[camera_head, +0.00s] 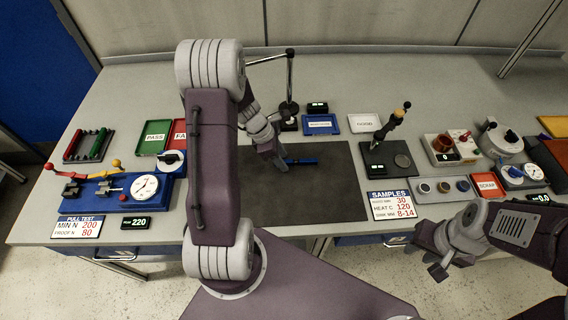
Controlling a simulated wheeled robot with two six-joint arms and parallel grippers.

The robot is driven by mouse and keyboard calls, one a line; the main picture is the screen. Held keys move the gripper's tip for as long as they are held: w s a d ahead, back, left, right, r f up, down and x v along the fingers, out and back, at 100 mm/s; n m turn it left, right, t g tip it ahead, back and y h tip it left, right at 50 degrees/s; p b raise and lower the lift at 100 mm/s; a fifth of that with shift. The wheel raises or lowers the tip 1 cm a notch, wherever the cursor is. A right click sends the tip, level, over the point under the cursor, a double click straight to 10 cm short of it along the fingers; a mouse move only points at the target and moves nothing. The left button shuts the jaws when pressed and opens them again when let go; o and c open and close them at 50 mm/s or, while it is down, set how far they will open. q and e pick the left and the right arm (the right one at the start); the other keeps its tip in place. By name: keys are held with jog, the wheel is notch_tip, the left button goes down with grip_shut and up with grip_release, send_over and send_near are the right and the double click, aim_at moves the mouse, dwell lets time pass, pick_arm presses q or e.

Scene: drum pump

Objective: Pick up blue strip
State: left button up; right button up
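A small blue strip (304,161) lies near the back of the dark mat (318,205). My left gripper (281,160) points down at the strip's left end. Its fingertips are small and partly hidden there, so I cannot tell whether they touch or grip the strip. My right gripper (428,254) is beyond the table's front edge at the lower right. Its fingers are apart with nothing between them.
A blue pull tester (110,192) stands left, near red and green bars in a rack (88,146). A blue tray (321,124) and a stand (291,90) are behind the mat. A samples card (392,205) and several devices stand right. The mat's front is clear.

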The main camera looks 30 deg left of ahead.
aim_at(289, 160)
pick_arm(q)
jog(key=shift+w+f, duration=0.1)
jog(key=shift+f, duration=0.05)
grip_shut()
jog(key=shift+r, duration=0.55)
notch_tip(289, 160, up, 3)
jog(key=shift+f+p, duration=0.1)
jog(key=shift+p, duration=0.5)
jog(key=d+r+p, duration=0.4)
jog(key=d+r, duration=0.6)
jog(key=d, duration=0.1)
jog(key=shift+w+d+p, duration=0.25)
jog(key=shift+w+p, duration=0.05)
jog(key=shift+w, duration=0.05)
